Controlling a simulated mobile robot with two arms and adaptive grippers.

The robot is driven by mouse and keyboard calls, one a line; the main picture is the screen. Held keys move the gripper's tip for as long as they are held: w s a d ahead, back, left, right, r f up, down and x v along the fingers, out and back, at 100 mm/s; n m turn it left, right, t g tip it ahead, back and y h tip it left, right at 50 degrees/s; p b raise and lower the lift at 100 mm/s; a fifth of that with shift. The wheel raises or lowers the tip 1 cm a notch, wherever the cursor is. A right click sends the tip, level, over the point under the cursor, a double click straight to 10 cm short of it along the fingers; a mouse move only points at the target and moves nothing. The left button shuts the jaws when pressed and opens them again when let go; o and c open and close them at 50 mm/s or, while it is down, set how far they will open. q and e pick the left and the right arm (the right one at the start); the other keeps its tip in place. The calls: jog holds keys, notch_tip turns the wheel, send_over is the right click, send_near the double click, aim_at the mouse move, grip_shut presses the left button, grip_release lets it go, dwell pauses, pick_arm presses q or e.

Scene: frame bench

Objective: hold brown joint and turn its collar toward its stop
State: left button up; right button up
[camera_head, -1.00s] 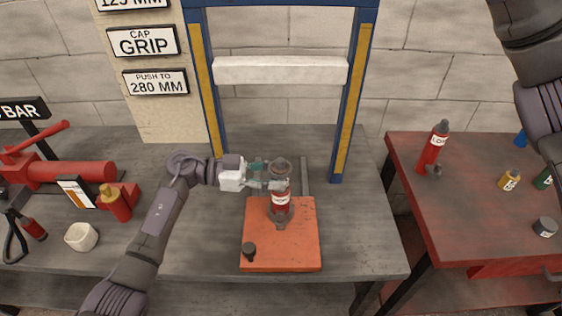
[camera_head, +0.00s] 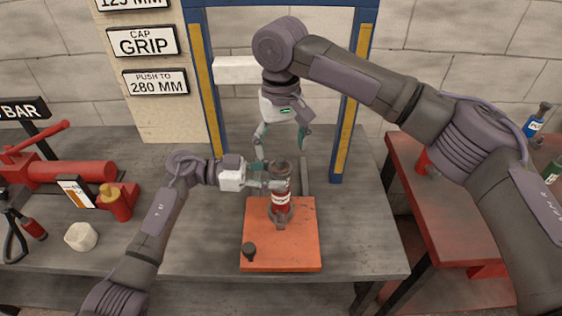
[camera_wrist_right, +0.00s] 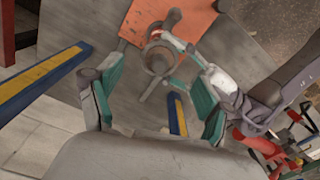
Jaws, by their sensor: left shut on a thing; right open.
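The brown joint (camera_head: 281,187) stands upright on an orange board (camera_head: 297,250), with a red, white-labelled body and a grey-brown collar (camera_head: 281,169) at its top. In the right wrist view the collar (camera_wrist_right: 157,58) shows from above. My left gripper (camera_head: 276,178) is shut on the joint from the left, just below the collar; it also shows in the right wrist view (camera_wrist_right: 186,62). My right gripper (camera_head: 281,146) is open and empty above and slightly behind the joint, pointing down, apart from it. In its wrist view the green-padded fingers (camera_wrist_right: 158,106) are spread wide.
A blue and yellow frame (camera_head: 352,100) with a white crossbar (camera_head: 236,70) rises behind the joint. A small dark knob (camera_head: 249,250) stands on the board's front left. A red tool (camera_head: 70,172) and a white cup (camera_head: 81,237) are at the left. A red table (camera_head: 455,230) stands right.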

aim_at(281, 161)
notch_tip(281, 161, down, 5)
jog(key=shift+f, duration=0.15)
jog(key=c, duration=1.2)
jog(key=shift+o, duration=0.2)
